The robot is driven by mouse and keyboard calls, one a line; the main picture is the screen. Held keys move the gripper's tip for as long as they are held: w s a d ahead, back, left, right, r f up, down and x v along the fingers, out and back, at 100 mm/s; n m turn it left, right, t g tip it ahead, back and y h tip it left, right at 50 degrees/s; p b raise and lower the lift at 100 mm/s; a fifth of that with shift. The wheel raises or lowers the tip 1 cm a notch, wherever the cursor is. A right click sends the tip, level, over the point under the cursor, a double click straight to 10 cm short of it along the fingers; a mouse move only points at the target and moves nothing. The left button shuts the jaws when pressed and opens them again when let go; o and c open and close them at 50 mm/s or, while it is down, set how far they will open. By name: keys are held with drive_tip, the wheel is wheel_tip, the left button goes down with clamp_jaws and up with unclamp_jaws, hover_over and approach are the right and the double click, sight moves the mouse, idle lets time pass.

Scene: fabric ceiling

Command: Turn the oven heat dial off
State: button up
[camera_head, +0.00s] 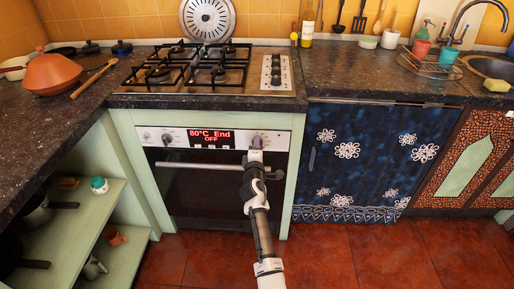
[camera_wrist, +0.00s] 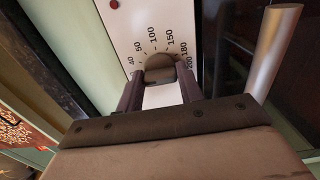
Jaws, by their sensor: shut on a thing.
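The oven (camera_head: 222,185) stands under the hob, with a silver control strip and a horizontal door handle. Its heat dial (camera_wrist: 160,68) is a dark round knob in the wrist view, ringed by numbers from 40 to 200. My gripper (camera_wrist: 160,82) is shut on the dial, one finger on each side. In the head view my gripper (camera_head: 256,150) reaches the right part of the control strip and mostly hides the dial. The red display (camera_head: 211,138) reads "80°C End" and "OFF".
Another knob (camera_head: 167,139) sits left of the display. The oven door handle (camera_head: 200,166) runs just below the strip and shows close to my gripper's right in the wrist view (camera_wrist: 274,50). The red tiled floor (camera_head: 350,255) is clear.

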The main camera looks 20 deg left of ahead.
drive_tip(key=o, duration=1)
drive_tip(key=p+v, duration=0.1)
drive_tip(key=v, duration=1.2)
drive_tip(key=shift+s+d+p, duration=0.1)
drive_tip(key=shift+s+p, duration=0.25)
drive_tip(key=shift+p, duration=0.05)
